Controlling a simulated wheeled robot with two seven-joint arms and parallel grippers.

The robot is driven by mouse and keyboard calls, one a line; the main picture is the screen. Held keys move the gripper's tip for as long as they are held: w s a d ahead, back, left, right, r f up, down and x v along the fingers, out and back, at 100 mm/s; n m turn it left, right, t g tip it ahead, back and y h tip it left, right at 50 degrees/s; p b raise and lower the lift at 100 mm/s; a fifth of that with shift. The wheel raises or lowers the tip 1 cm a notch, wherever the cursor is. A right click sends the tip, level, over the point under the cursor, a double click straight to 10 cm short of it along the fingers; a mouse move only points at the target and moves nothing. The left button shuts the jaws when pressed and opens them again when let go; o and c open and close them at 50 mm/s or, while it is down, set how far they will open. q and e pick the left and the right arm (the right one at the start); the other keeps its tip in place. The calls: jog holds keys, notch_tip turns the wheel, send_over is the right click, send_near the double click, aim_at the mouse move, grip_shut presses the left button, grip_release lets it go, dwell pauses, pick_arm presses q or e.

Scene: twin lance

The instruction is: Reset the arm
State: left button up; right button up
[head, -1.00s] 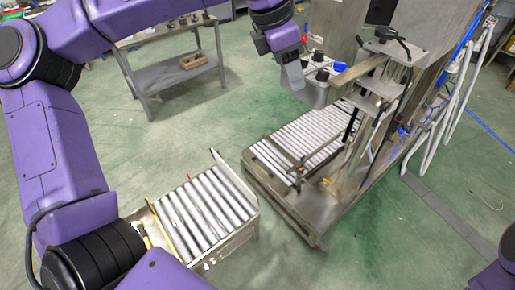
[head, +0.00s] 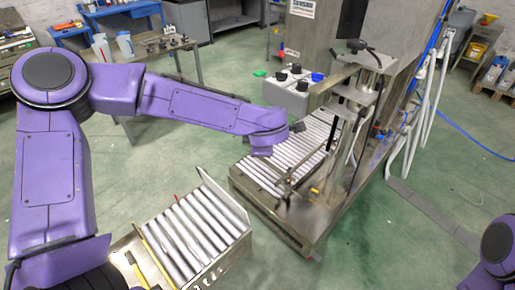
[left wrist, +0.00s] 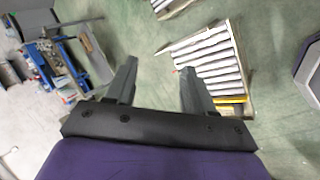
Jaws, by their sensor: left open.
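My purple left arm (head: 200,105) reaches in from the left of the head view, bent at the elbow, with its wrist (head: 268,140) in front of the machine's roller bed. The gripper there is mostly hidden behind the wrist. In the left wrist view my left gripper (left wrist: 160,84) shows two dark fingers spread apart with nothing between them, open floor beyond. Part of my purple right arm (head: 498,250) shows at the lower right of the head view; its gripper is out of view.
A short roller conveyor (head: 190,232) stands at the lower middle, also in the left wrist view (left wrist: 212,62). A steel machine with a roller bed (head: 285,150) and a grey box with black knobs (head: 287,92) stand beyond. Green floor (head: 370,235) lies clear at right.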

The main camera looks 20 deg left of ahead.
pick_arm(q)
jog(key=shift+s+a+f+m, duration=0.15)
jog(key=shift+f+m, duration=0.15)
jog(key=shift+f, duration=0.45)
jog(key=s+f+m+b, duration=0.1)
jog(key=s+f+m, duration=0.25)
jog(key=f, duration=0.45)
jog(key=s+f+m+t+b, duration=0.1)
jog(key=s+f+m, duration=0.2)
jog(key=s+f, duration=0.3)
jog(key=s+f+m+b, duration=0.1)
jog(key=s+f+m, duration=0.25)
jog(key=f, duration=0.55)
jog(key=s+a+f+m+g+b, duration=0.1)
jog(key=s+a+f+m+g, duration=0.1)
jog(key=s+f, duration=0.3)
jog(key=s+a+f+m+g, duration=0.2)
jog(key=s+a+f+m, duration=0.2)
jog(key=s, duration=1)
notch_tip(320, 180, down, 2)
jog(key=shift+s+a+f+h+b, duration=0.2)
jog(key=shift+a+h+b, duration=0.1)
jog(key=shift+a+b, duration=0.15)
